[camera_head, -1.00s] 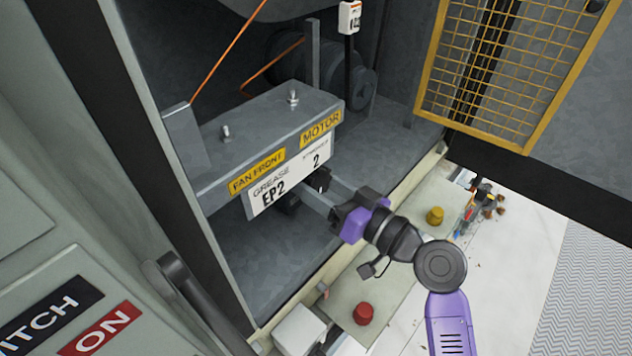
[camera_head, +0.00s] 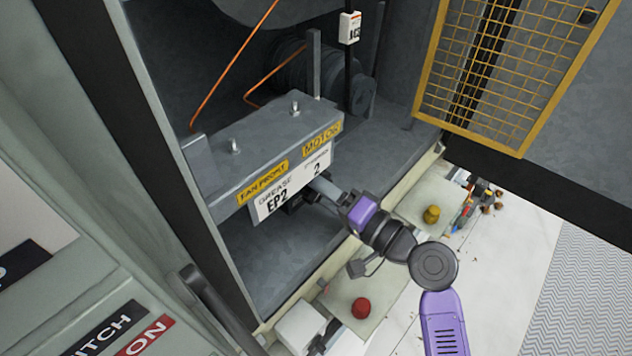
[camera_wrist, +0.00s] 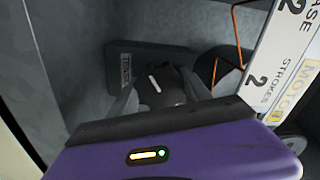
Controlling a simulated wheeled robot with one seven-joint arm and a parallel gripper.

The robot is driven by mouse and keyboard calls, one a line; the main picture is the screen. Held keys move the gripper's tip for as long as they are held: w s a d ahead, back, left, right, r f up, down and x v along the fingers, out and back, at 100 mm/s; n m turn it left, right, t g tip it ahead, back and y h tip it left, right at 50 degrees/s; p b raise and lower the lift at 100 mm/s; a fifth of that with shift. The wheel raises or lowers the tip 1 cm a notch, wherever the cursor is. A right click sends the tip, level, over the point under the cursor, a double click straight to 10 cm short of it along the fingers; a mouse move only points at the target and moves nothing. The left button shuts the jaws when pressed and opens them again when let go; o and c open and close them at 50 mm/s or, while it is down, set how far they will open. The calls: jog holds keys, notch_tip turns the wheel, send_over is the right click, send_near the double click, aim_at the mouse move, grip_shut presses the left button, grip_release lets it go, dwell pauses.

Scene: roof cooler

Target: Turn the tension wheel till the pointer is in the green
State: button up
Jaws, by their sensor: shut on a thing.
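The tension wheel (camera_wrist: 163,88) shows in the wrist view as a dark round knob with a white mark. It sits in front of a dark plate (camera_wrist: 125,68) with partly readable lettering that looks like "TENSION". My gripper (camera_wrist: 160,95) has its grey fingers on either side of the wheel and is shut on it. In the head view my gripper (camera_head: 318,188) reaches in under the white grease label, and its fingertips and the wheel are hidden there. I cannot make out the pointer or any green zone in either view.
The grease label (camera_head: 291,185) hangs from a grey beam (camera_head: 265,140) just above my gripper. A yellow mesh guard (camera_head: 505,75) stands at the right. A red cap (camera_head: 361,308) and a yellow cap (camera_head: 432,214) sit on the ledge below. The cabinet's left post is close by.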

jog(key=shift+m, duration=0.6)
jog(key=o, duration=1.3)
jog(key=shift+d, duration=0.1)
jog(key=b+v, duration=0.1)
jog(key=v, duration=0.6)
jog(key=shift+s+d, duration=0.3)
